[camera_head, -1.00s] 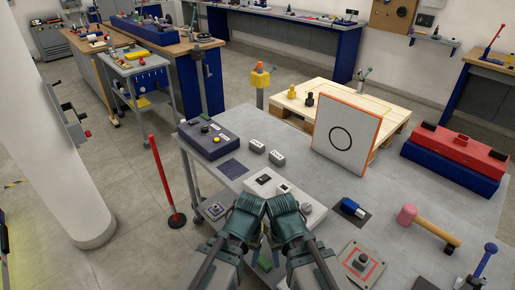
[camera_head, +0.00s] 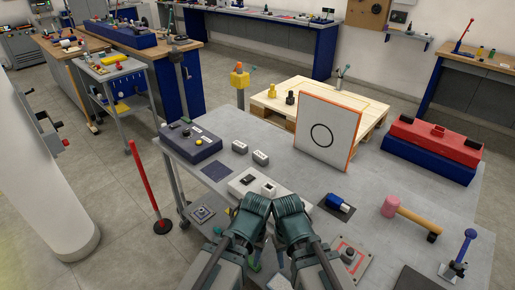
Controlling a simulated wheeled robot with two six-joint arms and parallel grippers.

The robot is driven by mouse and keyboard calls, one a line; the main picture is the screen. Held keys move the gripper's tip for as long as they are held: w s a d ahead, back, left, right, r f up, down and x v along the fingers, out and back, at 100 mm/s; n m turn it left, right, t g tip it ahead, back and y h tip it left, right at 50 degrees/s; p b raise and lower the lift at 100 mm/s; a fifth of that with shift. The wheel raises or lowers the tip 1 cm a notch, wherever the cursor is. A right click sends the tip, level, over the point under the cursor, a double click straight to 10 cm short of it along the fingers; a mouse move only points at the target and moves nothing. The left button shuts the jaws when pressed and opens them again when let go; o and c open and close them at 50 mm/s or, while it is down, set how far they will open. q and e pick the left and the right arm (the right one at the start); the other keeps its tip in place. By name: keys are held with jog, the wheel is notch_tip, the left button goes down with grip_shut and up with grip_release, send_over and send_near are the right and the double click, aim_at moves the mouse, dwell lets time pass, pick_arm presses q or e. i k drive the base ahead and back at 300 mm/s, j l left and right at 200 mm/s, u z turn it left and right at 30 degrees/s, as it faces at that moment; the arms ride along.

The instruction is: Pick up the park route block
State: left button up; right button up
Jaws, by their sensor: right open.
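Two small grey blocks lie side by side on the grey table (camera_head: 345,195), a left one (camera_head: 239,147) and a right one (camera_head: 260,158). Each has a pale label on top, too small to read, so I cannot tell which is the park route block. My right gripper (camera_head: 291,207) and left gripper (camera_head: 254,207) are close together at the near edge of the table, nearer to me than the blocks and apart from them. Their fingertips are hidden. The right is open with nothing seen in it; the left's jaws cannot be made out.
A white box with dark parts (camera_head: 246,180) stands between the grippers and blocks. A dark control box (camera_head: 190,143) is left of the blocks, a white panel with a circle (camera_head: 323,133) behind right. A mallet (camera_head: 411,215) and blue device (camera_head: 337,203) lie right. A red post (camera_head: 146,185) stands left.

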aim_at(239, 146)
jog(key=j+z, duration=0.15)
jog(key=z, duration=0.35)
jog(key=i+j+z, duration=0.1)
jog(key=j+z, duration=0.15)
jog(key=z, duration=0.2)
jog(key=j+z, duration=0.15)
jog(key=z, duration=0.35)
jog(key=j+z, duration=0.15)
jog(key=j, duration=0.25)
jog(key=k+j+z, duration=0.15)
jog(key=j, duration=0.2)
jog(key=k+j+z, duration=0.2)
jog(key=j, duration=0.2)
jog(key=j+z, duration=0.15)
jog(key=j, duration=0.2)
jog(key=k+j+z, duration=0.15)
jog(key=j, duration=0.2)
jog(key=k+j+z, duration=0.15)
jog(key=j, duration=0.15)
jog(key=k+j, duration=0.15)
jog(key=j, duration=0.2)
jog(key=k+j, duration=0.15)
jog(key=j, duration=0.2)
jog(key=k+j, duration=0.15)
jog(key=j, duration=0.2)
jog(key=k+j, duration=0.15)
jog(key=j, duration=0.2)
jog(key=i+j, duration=0.1)
jog(key=j, duration=0.45)
